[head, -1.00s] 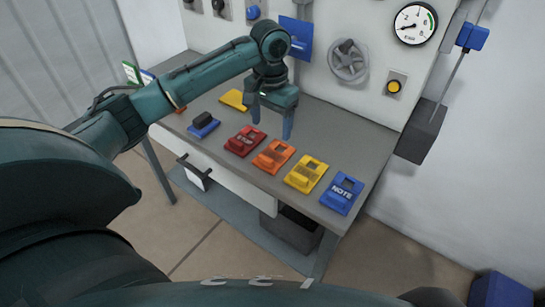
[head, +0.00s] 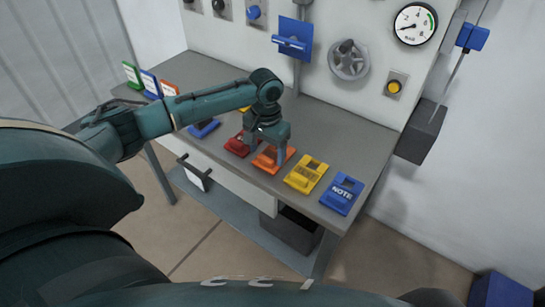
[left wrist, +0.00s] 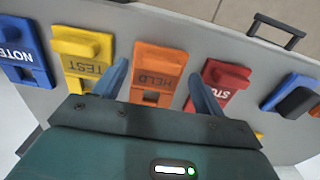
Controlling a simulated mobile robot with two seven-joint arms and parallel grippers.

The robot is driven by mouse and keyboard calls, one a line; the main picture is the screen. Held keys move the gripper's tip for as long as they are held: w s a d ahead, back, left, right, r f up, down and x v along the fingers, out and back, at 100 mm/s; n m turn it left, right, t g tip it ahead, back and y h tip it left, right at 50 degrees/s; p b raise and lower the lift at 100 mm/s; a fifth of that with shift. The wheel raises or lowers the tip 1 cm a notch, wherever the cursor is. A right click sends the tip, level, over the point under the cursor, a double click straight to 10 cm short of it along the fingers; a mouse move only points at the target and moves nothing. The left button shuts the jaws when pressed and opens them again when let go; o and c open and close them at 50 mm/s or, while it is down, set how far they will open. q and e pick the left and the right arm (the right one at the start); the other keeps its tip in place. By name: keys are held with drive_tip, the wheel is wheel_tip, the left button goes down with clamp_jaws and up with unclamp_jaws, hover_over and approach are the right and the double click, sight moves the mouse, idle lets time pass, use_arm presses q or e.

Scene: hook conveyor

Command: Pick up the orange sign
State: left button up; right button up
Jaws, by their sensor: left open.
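The orange sign (head: 272,158), marked HELD, lies flat on the grey bench among a row of coloured signs. In the left wrist view the orange sign (left wrist: 156,72) sits straight ahead, between the two fingers. My left gripper (head: 264,150) is low over the sign, with its fingers pointing down. In the left wrist view the left gripper (left wrist: 160,85) is open, one finger toward each side of the sign. I cannot tell whether the fingers touch it. The gripper partly hides the orange sign in the head view. My right gripper is not in view.
The red sign (head: 238,146) lies close on the left, the yellow sign (head: 307,175) and blue NOTE sign (head: 342,193) on the right. A blue sign with a black block (left wrist: 294,99) lies beyond the red one. The grey bench (head: 350,130) is clear behind the row.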

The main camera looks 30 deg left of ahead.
use_arm(q)
drive_tip(key=shift+f, duration=0.7)
drive_tip(key=shift+c, duration=0.4)
drive_tip(key=c, duration=1)
drive_tip(key=shift+r, duration=0.1)
wheel_tip(320, 180, up, 10)
drive_tip(key=s+d+r+n+p, duration=0.1)
drive_tip(key=s+d+r, duration=0.3)
drive_tip(key=s+d, duration=0.6)
drive_tip(key=shift+s+d+r+p, duration=0.25)
drive_tip(key=shift+d+p, duration=0.35)
drive_tip(key=shift+p, duration=0.1)
